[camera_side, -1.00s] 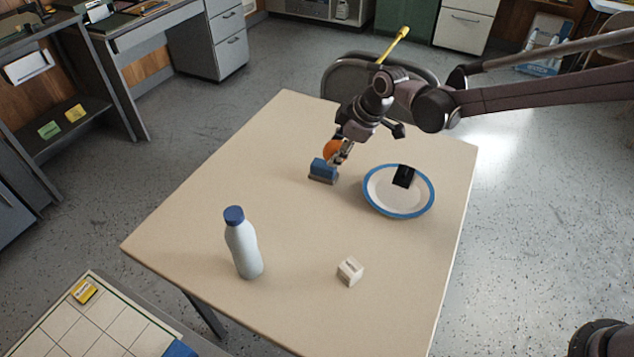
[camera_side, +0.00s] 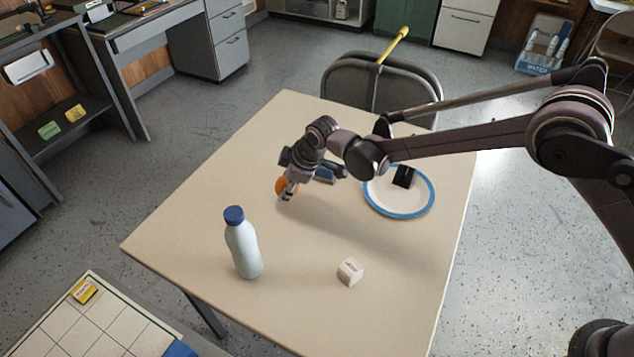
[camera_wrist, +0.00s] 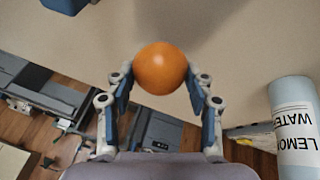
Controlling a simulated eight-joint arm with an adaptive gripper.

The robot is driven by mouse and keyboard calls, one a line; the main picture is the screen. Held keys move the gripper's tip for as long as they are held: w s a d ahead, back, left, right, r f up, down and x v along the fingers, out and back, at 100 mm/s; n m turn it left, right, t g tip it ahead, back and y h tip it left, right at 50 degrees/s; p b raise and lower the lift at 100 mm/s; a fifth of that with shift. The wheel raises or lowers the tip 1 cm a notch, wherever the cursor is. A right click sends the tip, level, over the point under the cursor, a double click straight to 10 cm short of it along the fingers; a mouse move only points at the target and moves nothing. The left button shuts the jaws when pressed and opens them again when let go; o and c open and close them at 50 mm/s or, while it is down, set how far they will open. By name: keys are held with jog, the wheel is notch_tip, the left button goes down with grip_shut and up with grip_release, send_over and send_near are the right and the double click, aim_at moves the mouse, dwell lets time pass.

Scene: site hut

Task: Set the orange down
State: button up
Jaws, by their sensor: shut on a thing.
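The orange (camera_side: 285,187) is held in my gripper (camera_side: 288,190) over the left part of the table (camera_side: 200,215), above and behind the bottle. In the wrist view the orange (camera_wrist: 160,69) sits between the two fingertips of my gripper (camera_wrist: 160,82), which are shut on it from both sides. In the side view it is low near the tabletop. I cannot tell whether it touches the table.
A white bottle with a blue cap (camera_side: 243,245) stands nearer the front; its lemon water label shows in the wrist view (camera_wrist: 295,125). A blue-rimmed plate (camera_side: 400,211) holds a black item (camera_side: 404,176). A blue block (camera_side: 325,172) lies partly behind my wrist. A white cube (camera_side: 350,271) lies at front.

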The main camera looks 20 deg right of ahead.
jog(key=shift+f, duration=1.4)
jog(key=shift+f, duration=0.2)
jog(key=o, duration=1.3)
jog(key=shift+c, duration=0.2)
jog(key=shift+r, duration=0.1)
